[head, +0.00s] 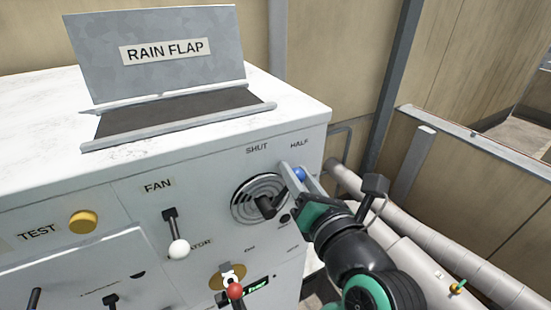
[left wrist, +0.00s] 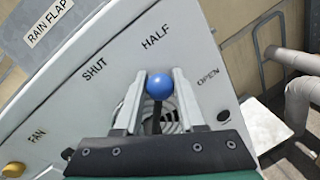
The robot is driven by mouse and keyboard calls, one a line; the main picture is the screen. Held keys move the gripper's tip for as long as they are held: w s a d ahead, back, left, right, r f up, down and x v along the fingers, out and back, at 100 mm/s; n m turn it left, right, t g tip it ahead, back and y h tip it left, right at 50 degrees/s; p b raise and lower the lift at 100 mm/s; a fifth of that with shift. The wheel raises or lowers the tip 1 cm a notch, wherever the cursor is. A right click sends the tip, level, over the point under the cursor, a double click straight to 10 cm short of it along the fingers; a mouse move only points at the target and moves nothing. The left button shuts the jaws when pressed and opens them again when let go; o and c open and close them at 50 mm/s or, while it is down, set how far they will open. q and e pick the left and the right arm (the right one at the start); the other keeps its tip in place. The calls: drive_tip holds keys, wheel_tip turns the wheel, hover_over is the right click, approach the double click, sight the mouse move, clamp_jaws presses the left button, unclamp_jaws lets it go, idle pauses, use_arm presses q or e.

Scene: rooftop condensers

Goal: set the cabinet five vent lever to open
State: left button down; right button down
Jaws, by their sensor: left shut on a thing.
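The vent lever is a dark arm with a blue ball knob (head: 299,174) over a round slotted vent (head: 243,199) on the white cabinet's front (head: 140,200). My left gripper (head: 301,176) is shut on the knob, one finger on each side. In the left wrist view the blue knob (left wrist: 160,87) sits between the fingers, just below the word HALF (left wrist: 156,42). SHUT (left wrist: 94,70) is printed to its left and OPEN (left wrist: 208,77) to its right. In the head view the gripper hides OPEN. No cabinet number is readable. My right gripper is not in view.
A FAN lever with a white knob (head: 179,249) and a red-knobbed lever (head: 235,291) are nearby. A yellow TEST button (head: 83,221) is at left. A raised RAIN FLAP (head: 160,50) stands on top. Pale pipes (head: 470,273) run at right.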

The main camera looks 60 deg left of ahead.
use_arm(q)
drive_tip(key=shift+w+f+m+g+h, duration=0.1)
drive_tip(key=shift+w+f+m+g, duration=0.1)
drive_tip(key=shift+w+f+m, duration=0.4)
drive_tip(key=shift+w+f+m+g+h, duration=0.1)
drive_tip(key=shift+w+f+m+g, duration=0.15)
drive_tip(key=shift+f+m, duration=0.65)
drive_tip(key=shift+w+f+m+g+h, duration=0.15)
drive_tip(key=shift+w+f+m, duration=0.25)
drive_tip(key=shift+m, duration=0.7)
drive_tip(key=c, duration=0.5)
unclamp_jaws()
drive_tip(key=b+v, duration=0.3)
drive_tip(key=v, duration=0.8)
drive_tip(key=shift+d, duration=0.25)
